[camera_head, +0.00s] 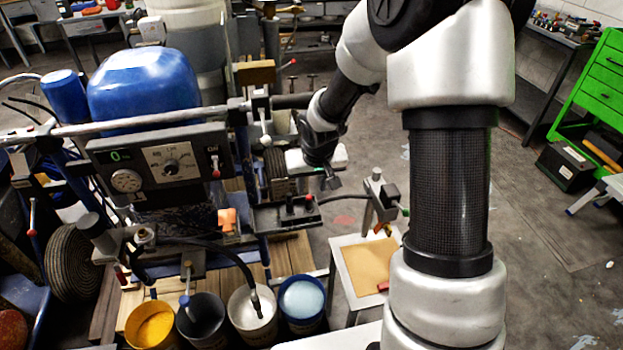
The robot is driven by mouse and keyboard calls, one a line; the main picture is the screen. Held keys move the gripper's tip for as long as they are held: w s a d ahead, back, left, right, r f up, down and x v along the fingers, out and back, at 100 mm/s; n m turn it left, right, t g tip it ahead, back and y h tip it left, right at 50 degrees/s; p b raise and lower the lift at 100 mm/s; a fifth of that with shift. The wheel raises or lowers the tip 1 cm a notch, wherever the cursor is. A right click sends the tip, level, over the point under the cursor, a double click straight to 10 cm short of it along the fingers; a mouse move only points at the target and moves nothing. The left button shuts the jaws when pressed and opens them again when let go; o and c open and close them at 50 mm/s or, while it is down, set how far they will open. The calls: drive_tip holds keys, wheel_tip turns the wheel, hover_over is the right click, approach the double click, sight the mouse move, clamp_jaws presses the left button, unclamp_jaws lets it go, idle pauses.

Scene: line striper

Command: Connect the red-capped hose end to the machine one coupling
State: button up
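The machine is a line striper with a blue tank (145,82) and a dark control panel (160,165), at the left. My gripper (333,182) hangs at the centre, right of the machine's front and above a dark block with a red knob (308,198). Its fingers are small and dark here, and I cannot tell whether they are open or hold anything. A black hose (345,196) runs from that block to a grey fitting on a stand (375,190), which has a green tip. Another black hose (225,255) dips into a bucket. I cannot single out the red-capped end or the machine one coupling.
Yellow (152,325), dark (200,318), white (240,322) and blue-rimmed (302,305) buckets stand in front of the machine. A small table with a tan top (366,265) stands at the centre. A green drawer cabinet (603,85) is at the right. The floor between is mostly clear.

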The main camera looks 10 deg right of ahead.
sight(309, 200)
drive_tip(key=shift+b+x, duration=3.15)
drive_tip(key=shift+x, duration=1.45)
clamp_jaws()
